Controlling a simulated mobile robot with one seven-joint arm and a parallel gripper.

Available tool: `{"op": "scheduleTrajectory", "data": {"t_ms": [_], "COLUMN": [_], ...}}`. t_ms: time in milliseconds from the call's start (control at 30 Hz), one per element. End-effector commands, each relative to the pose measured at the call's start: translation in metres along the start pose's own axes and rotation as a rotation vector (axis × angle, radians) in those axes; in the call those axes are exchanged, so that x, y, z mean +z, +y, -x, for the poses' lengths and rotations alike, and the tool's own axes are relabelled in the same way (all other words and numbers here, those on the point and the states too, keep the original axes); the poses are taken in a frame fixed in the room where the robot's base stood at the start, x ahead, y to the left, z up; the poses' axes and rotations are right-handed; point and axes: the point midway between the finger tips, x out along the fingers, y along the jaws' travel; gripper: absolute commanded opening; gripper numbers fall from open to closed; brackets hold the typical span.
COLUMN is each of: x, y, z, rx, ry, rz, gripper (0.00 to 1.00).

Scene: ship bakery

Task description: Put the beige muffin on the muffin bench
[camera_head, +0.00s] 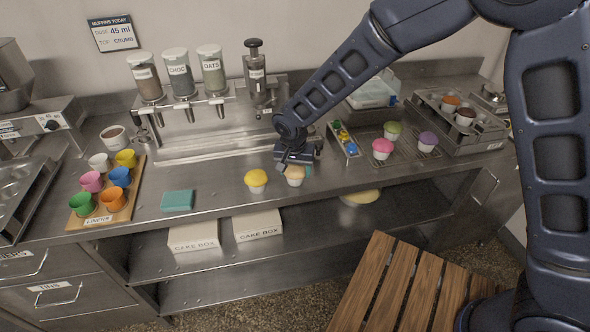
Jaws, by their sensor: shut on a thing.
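The beige muffin (295,174) is in a pale cup near the front edge of the steel counter (225,208). My gripper (295,166) points down and is shut on it; the fingers are small and partly hidden. I cannot tell whether the muffin's base touches the counter. No label marks a muffin bench, and I cannot tell which surface it is. A wooden slatted surface (392,290) stands in the foreground. A wire rack (407,151) with pink, green and purple muffins is to the right.
A yellow muffin (256,180) stands close left of my gripper. A teal cloth (177,200) and a board of coloured liners (128,203) lie further left. A narrow tray (352,151) is to the right. Dispensers (180,76) line the back.

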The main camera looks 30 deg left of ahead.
Motion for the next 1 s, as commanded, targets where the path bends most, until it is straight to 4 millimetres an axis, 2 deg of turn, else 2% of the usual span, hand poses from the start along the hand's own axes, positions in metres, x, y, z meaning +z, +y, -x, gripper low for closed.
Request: {"op": "scheduleTrajectory", "data": {"t_ms": [167, 200, 300, 667, 867, 1000], "x": [0.001, 0.001, 0.001, 0.0, 0.0, -0.001], "y": [0.0, 0.0, 0.0, 0.0, -0.001, -0.001], "z": [-0.003, -0.003, -0.002, 0.002, 0.029, 0.058], "rx": [0.0, 0.0, 0.0, -0.001, -0.003, -0.004], "ry": [0.0, 0.0, 0.0, 0.0, 0.001, 0.002], "rz": [0.0, 0.0, 0.0, 0.0, 0.0, 0.0], "gripper": [0.51, 0.69, 0.85, 0.85, 0.85, 0.85]}}
